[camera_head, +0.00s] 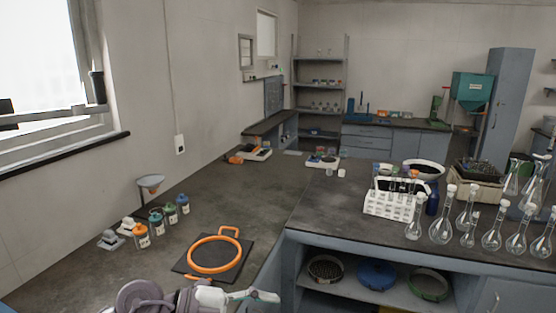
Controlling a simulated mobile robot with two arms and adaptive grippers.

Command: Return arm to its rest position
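One of my arms shows at the bottom edge, left of centre, with rounded grey-purple joints and a white section. Its end, which I take to be my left gripper (262,297), points right, low in front of the bench corner. The fingers are small and partly cut off, so I cannot tell whether they are open or shut. Nothing is clearly seen in them. My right gripper is not in view. An orange ring with handles (215,254) lies on a black square plate (183,266) on the left bench, just beyond the arm.
Several orange, green and blue-capped bottles (141,236) and a funnel (150,184) stand along the left wall. The right bench holds a white tube rack (388,205) and several flasks (440,231). Sieves (325,267) lie on the shelf below. The middle of the left bench is clear.

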